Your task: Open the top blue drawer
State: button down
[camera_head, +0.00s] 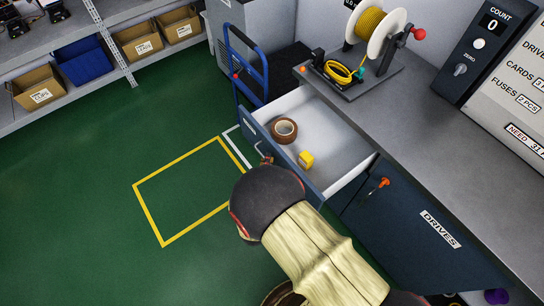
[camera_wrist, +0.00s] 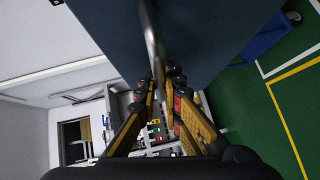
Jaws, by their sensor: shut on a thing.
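The top blue drawer (camera_head: 308,183) stands pulled out from under the grey counter, with its white inside showing. A brown tape roll (camera_head: 284,130) and a small yellow block (camera_head: 306,160) lie in it. My gripper (camera_head: 266,160) is at the outer side of the drawer front, mostly hidden behind my own arm. In the wrist view, the metal bar handle (camera_wrist: 152,35) runs from the blue drawer front (camera_wrist: 215,35) down between the fingers of my gripper (camera_wrist: 163,88). The fingers are closed around the handle.
A cabinet door labelled DRIVES (camera_head: 440,229), with an orange latch (camera_head: 384,182), is right of the drawer. A cable reel (camera_head: 378,30) stands on the counter (camera_head: 408,110). A blue cart (camera_head: 240,75) stands behind the drawer. Green floor with a yellow outline (camera_head: 150,208) is free at left.

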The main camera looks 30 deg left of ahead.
dwell(0.3)
jog(key=c, duration=2)
grip_release()
jog(key=shift+o, duration=0.4)
jog(key=shift+s, duration=0.1)
jog(key=v, duration=0.7)
jog(key=shift+s+d, duration=0.1)
